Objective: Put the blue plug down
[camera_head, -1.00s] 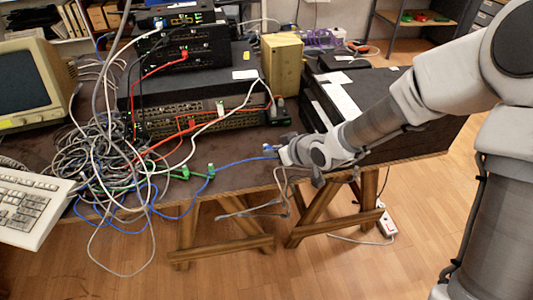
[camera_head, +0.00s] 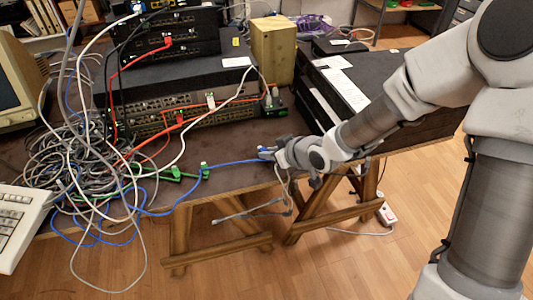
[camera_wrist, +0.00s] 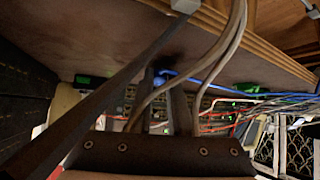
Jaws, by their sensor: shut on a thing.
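The blue plug (camera_head: 264,152) is at the tip of my gripper (camera_head: 270,153), at the front edge of the dark table (camera_head: 232,178). Its blue cable (camera_head: 225,163) runs left along the table toward the tangle. My gripper is shut on the plug. In the wrist view, the plug (camera_wrist: 167,74) shows as blue between the ends of the dark fingers (camera_wrist: 163,85), close to the brown tabletop (camera_wrist: 100,35). I cannot tell whether the plug touches the table. Grey cables pass in front of the fingers and hide part of them.
A tangle of cables (camera_head: 75,155) and a keyboard (camera_head: 22,215) lie at left. Green plugs (camera_head: 205,172) lie near the front edge. Stacked switches (camera_head: 190,90) and a tan box (camera_head: 273,50) stand behind, a black case (camera_head: 350,85) at right. Grey cables (camera_head: 245,212) hang below the edge.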

